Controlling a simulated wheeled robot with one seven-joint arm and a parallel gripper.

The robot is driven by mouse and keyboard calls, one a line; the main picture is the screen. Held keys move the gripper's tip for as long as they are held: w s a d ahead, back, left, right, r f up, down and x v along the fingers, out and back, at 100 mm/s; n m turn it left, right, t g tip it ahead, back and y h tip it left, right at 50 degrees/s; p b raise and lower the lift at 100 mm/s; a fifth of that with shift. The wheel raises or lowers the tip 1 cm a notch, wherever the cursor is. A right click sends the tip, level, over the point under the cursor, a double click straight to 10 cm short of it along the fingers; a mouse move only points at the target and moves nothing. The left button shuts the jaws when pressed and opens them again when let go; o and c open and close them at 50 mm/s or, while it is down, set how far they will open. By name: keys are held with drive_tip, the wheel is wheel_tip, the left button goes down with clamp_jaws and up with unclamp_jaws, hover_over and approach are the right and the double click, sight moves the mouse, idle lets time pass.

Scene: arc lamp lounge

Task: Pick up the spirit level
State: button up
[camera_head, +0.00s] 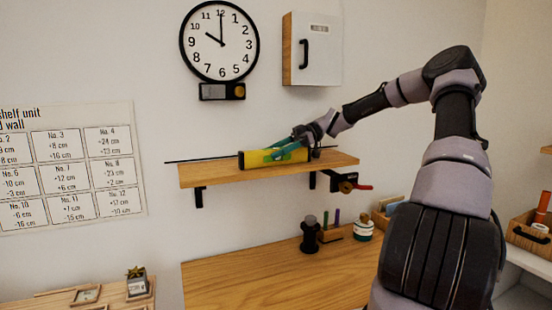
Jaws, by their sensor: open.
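The spirit level (252,159) is a yellow bar with a green patch and dark ends. It lies lengthwise on the wooden wall shelf (215,175). My gripper (276,152) reaches in from the right, with its teal fingers at the upper part of the level near its middle. The fingers are open. Part of the level's top and right half is hidden behind them. I cannot tell whether the fingers touch it.
A dark clamp with a red handle (349,184) hangs at the shelf's right front. A clock (220,42) and white cabinet (315,48) are on the wall above. Below is a wooden desk (255,275) with a dark jar (310,235) and a white-labelled jar (364,228).

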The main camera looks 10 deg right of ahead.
clamp_jaws()
